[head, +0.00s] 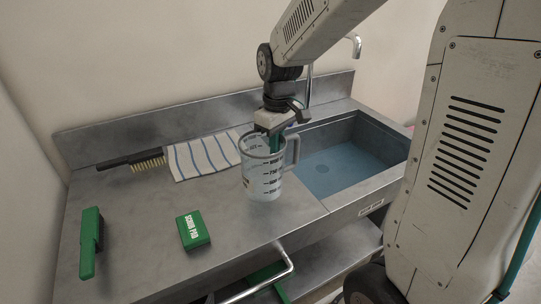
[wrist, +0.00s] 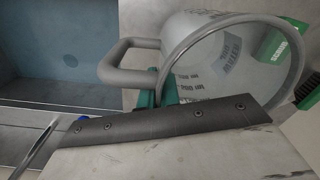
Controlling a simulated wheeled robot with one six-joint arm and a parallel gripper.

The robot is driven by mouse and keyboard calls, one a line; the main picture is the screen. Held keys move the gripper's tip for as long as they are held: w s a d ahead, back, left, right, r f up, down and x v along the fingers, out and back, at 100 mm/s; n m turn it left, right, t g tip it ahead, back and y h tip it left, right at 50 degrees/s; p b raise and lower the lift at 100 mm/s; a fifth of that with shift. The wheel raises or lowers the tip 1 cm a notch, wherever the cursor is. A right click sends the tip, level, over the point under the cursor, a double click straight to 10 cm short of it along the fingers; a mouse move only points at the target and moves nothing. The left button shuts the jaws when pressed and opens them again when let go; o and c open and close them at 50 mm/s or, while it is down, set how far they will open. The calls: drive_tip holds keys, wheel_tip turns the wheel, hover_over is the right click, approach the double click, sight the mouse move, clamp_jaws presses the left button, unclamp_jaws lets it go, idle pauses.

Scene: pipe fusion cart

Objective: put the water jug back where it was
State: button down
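The water jug (head: 262,178) is a clear measuring jug with dark scale marks and a grey handle (head: 294,152) on its right side. It appears upright on the steel counter, left of the sink. In the wrist view the jug (wrist: 225,65) fills the upper right, its handle pointing left. My gripper (head: 276,142) is at the jug's rim near the handle, pointing down. A teal finger (wrist: 166,92) shows beside the rim where the handle joins. The fingertips are partly hidden by the jug and my wrist, so I cannot tell whether they are closed on it.
The sink (head: 345,165) with bluish water lies right of the jug. A striped cloth (head: 203,157) and a black-handled brush (head: 132,161) lie behind left. A faucet (head: 354,45) stands behind.

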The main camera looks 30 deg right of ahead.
drive_tip(key=shift+w+a, duration=0.4)
drive_tip(key=shift+w+a+f, duration=0.15)
drive_tip(key=shift+f, duration=1.8)
drive_tip(key=c, duration=1.6)
unclamp_jaws()
